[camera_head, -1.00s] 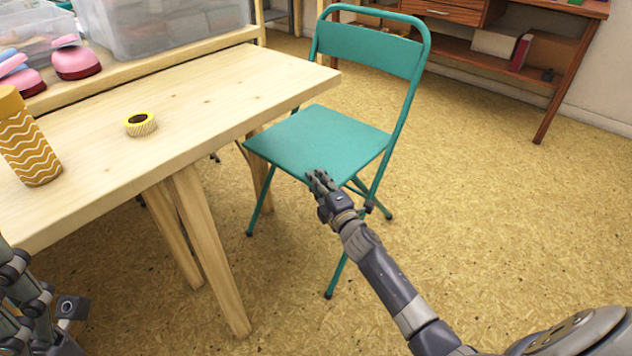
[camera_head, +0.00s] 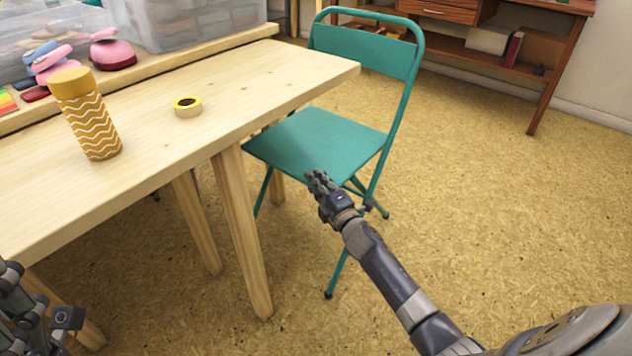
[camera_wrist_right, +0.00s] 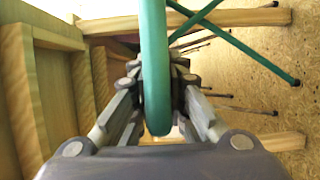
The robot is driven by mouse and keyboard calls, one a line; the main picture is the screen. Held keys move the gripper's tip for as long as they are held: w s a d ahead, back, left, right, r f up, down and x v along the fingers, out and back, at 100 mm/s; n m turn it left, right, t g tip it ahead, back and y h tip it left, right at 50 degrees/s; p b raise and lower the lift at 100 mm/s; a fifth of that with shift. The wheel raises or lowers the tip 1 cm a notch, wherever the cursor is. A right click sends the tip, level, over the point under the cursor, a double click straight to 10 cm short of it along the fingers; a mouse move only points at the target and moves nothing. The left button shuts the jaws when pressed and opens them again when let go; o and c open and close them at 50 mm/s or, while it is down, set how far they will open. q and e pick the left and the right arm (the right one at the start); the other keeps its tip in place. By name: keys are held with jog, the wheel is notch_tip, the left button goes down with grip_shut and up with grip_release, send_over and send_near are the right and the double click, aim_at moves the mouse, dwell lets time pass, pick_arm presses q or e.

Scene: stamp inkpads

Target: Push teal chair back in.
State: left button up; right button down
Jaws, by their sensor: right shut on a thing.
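The teal folding chair (camera_head: 320,142) stands at the end of the wooden table (camera_head: 275,85), its seat's left part next to the table's edge. My right gripper (camera_head: 318,182) is at the seat's near edge. In the right wrist view my right gripper (camera_wrist_right: 156,100) is shut on a teal tube of the chair (camera_wrist_right: 154,65), which passes between its fingers. My left gripper (camera_head: 62,318) shows only partly at the lower left, beside the table, and its fingers are unclear.
A yellow tape roll (camera_head: 187,107) and a patterned yellow cylinder (camera_head: 88,118) stand on the table. Table legs (camera_head: 243,230) are left of the chair. A brown desk (camera_head: 548,85) stands at the back right. The floor right of the chair is clear.

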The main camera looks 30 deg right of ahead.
jog(key=shift+s+a+f, duration=0.1)
jog(key=shift+a+f, duration=0.05)
jog(key=shift+a, duration=0.4)
jog(key=c, duration=1.5)
grip_release()
jog(key=shift+c, duration=0.2)
jog(key=shift+d, duration=0.1)
jog(key=shift+d, duration=0.1)
jog(key=shift+s, duration=0.35)
jog(key=s, duration=1.1)
jog(key=shift+s, duration=0.2)
